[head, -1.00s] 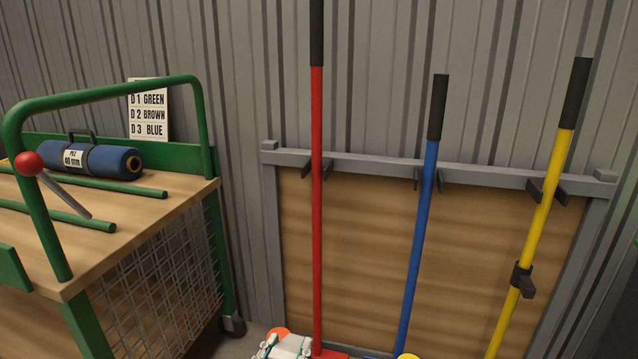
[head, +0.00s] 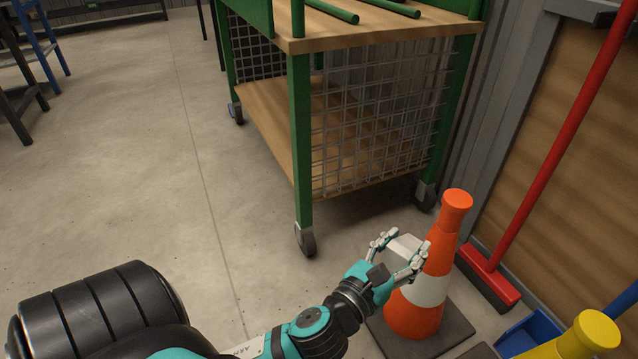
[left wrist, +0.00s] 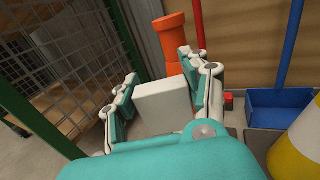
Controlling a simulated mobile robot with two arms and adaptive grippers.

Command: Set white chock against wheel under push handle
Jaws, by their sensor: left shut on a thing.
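My left gripper (head: 400,254) is shut on the white chock (head: 406,246), a small white block held above the floor. In the left wrist view the chock (left wrist: 163,107) sits between both fingers. The green-framed cart stands beyond the gripper; only the lower part of a push handle post (head: 298,16) shows at the top. Below this end are a near caster wheel (head: 306,239), left of the gripper, and a far wheel (head: 426,196) by the wall. The chock is apart from both wheels. My right gripper is not in view.
An orange cone (head: 417,305) with a white band stands close behind and right of the gripper. A red broom (head: 490,277), a blue dustpan (head: 530,333) and a yellow-topped post (head: 596,331) stand farther right. The floor left of the cart is open.

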